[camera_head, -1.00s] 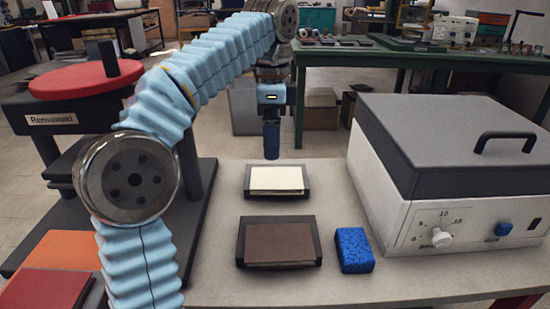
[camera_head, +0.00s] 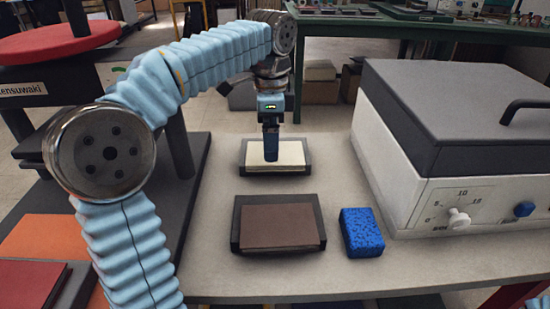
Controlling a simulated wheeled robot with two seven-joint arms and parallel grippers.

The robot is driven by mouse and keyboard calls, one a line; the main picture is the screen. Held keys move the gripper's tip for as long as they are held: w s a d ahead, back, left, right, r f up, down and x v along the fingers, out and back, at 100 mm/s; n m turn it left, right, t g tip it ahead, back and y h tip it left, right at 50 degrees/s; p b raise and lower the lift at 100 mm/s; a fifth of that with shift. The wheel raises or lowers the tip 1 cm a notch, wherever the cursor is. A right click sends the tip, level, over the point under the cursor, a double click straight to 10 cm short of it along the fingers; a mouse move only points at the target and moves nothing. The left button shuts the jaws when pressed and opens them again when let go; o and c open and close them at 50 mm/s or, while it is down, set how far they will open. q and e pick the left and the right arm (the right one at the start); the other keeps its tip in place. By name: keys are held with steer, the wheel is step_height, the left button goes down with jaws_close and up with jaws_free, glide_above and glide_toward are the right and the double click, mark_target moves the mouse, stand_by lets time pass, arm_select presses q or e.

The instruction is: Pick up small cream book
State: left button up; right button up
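The small cream book (camera_head: 291,153) lies flat in a dark, shallow holder (camera_head: 245,157) near the far edge of the grey table. My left arm comes in from the left and bends down over it. My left gripper (camera_head: 270,146) points straight down, and its dark blue fingers cover part of the cream book. I see the fingers edge-on, so their opening is hidden, and I cannot tell whether they touch the book. My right gripper is not in view.
A brown book (camera_head: 278,226) in a similar holder and a blue sponge-like block (camera_head: 361,232) lie nearer. A large white box machine (camera_head: 440,150) stands at right. A press with a red disc (camera_head: 50,40) and red and orange books (camera_head: 30,285) are at left.

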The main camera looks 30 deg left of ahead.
arm_select(q)
step_height(320, 180, down, 4)
steer(key=shift+w+r, duration=0.1)
steer(key=shift+r, duration=0.15)
steer(key=c, duration=0.8)
